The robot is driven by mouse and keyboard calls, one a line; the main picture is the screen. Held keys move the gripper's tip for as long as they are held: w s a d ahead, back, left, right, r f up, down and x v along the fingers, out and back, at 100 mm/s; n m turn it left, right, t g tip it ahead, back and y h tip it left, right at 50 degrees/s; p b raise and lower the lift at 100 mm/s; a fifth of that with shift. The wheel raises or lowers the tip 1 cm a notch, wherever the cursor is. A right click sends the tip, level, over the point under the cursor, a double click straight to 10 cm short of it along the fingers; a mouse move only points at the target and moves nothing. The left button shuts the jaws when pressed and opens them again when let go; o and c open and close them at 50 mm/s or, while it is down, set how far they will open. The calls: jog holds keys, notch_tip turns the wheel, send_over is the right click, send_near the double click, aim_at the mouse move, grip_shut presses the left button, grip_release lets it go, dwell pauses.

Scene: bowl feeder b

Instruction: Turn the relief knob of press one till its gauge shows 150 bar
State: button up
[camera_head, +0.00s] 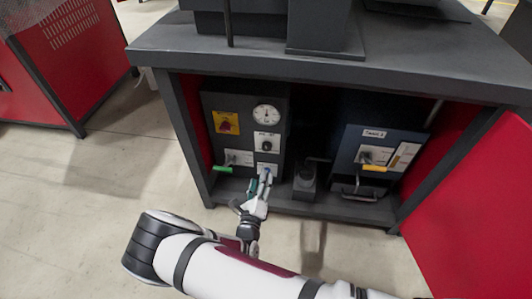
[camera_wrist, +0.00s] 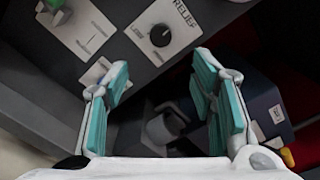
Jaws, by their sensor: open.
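The relief knob (camera_head: 266,146) is a round black knob on a white plate, on the dark left-hand unit (camera_head: 212,105) under the bench. In the wrist view the knob (camera_wrist: 160,35) shows clearly, with the word RELIEF beside it. The gauge (camera_head: 266,115), white and round, sits above it; its reading is too small to make out. My gripper (camera_head: 265,180) is open and empty, just below the knob in the head view. In the wrist view my gripper (camera_wrist: 162,72) has its teal-padded fingers apart, with the knob beyond the fingertips, between them and untouched.
A green-handled lever (camera_head: 222,169) is left of the knob. A yellow plate with a red switch (camera_head: 226,122) is above it. A blue unit (camera_head: 348,150) with a yellow-handled lever (camera_head: 374,168) stands right. The bench top (camera_head: 400,65) overhangs the units.

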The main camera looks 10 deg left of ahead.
aim_at(266, 149)
jog(key=w+b, duration=0.1)
jog(key=w, duration=0.3)
jog(key=w+b, duration=0.2)
jog(key=w, duration=0.3)
jog(key=w+b, duration=0.2)
jog(key=w, duration=0.2)
jog(key=shift+w+d, duration=0.25)
jog(key=shift+w, duration=0.05)
jog(key=c, duration=1.1)
